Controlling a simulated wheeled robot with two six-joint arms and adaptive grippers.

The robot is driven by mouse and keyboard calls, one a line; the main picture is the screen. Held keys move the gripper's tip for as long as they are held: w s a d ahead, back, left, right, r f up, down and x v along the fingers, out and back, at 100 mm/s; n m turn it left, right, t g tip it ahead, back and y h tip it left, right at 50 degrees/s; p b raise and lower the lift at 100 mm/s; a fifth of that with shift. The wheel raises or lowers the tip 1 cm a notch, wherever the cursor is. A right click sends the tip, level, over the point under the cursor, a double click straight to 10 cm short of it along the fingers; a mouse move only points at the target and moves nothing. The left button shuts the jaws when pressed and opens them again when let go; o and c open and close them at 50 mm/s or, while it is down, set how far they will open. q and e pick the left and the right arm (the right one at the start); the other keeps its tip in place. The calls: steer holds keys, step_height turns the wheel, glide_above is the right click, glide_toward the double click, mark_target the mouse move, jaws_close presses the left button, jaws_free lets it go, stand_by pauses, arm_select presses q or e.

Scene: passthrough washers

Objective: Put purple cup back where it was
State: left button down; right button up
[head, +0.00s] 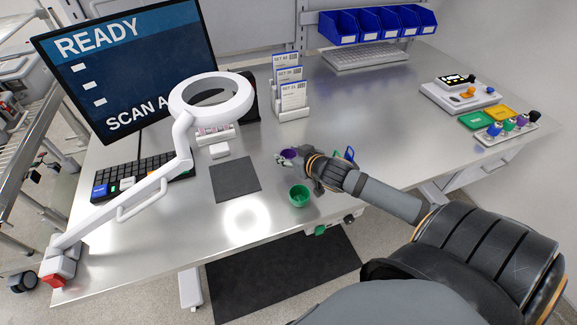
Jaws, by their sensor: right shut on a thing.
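The small purple cup (289,154) is at the tip of my right gripper (287,160), over the middle of the steel table. My right gripper is shut on it, and the fingers hide part of the cup. I cannot tell whether the cup touches the table. A green cup (298,196) stands open side up near the front edge, just below the gripper in the picture. A blue object (349,153) shows partly behind my right wrist; most of it is hidden. My left gripper is not in view.
A white ring lamp (211,94) arches over the left side, above a dark mat (237,179). A card holder (291,98) stands behind the gripper. Blue bins (377,24) hang at the back. At right are green (475,120) and yellow pads and a tray (507,129) of coloured pieces.

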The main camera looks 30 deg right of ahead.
steer(key=f, duration=0.2)
steer(key=f+b, duration=0.1)
steer(key=shift+w+d+f, duration=0.1)
steer(key=shift+w+f, duration=0.2)
steer(key=shift+f, duration=0.05)
steer(key=o, duration=1)
steer(key=shift+f, duration=0.1)
steer(key=shift+o, duration=0.2)
